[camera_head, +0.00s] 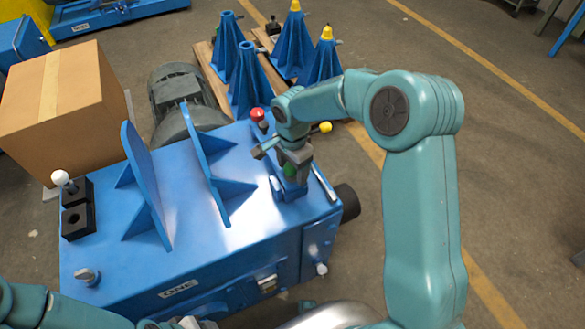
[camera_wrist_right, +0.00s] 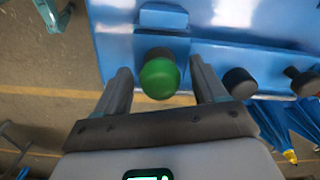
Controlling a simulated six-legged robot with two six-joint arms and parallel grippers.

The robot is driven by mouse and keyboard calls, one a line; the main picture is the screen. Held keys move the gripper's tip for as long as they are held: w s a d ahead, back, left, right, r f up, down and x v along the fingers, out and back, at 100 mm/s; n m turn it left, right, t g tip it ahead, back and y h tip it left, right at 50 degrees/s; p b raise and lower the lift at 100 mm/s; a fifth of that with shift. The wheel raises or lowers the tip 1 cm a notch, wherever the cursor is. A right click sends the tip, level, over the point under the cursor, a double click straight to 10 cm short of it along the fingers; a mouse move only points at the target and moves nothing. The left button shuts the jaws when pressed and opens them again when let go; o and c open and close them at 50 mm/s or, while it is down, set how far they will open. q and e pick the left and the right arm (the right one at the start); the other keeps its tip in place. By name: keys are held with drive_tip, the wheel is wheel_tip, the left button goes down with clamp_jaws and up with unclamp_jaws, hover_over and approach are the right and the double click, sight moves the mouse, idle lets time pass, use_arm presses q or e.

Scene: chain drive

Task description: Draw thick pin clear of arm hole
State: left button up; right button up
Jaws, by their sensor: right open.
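My right gripper (camera_head: 294,163) points down over the right end of the blue machine (camera_head: 150,262). A green-headed pin (camera_head: 290,170) shows at its jaws. In the right wrist view the right gripper (camera_wrist_right: 160,78) is open, its fingers on either side of the green head (camera_wrist_right: 159,79), with gaps at both sides. The pin's shank and any hole under it are hidden. The frames do not show how thick the pin is. A teal part of my left arm shows at the lower left; its fingers are not visible.
Beside the right gripper stand a red knob (camera_head: 258,115) and a yellow knob (camera_head: 325,127). Two blue upright plates (camera_head: 147,185) rise from the machine top. A black block (camera_head: 77,221) with a white ball sits at left. A cardboard box (camera_head: 60,110) and blue stands (camera_head: 249,85) lie behind.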

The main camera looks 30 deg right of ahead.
drive_tip(key=shift+f, duration=0.35)
clamp_jaws()
drive_tip(key=shift+r+p, duration=3.7)
drive_tip(key=shift+r, duration=2.3)
drive_tip(key=shift+w, duration=0.1)
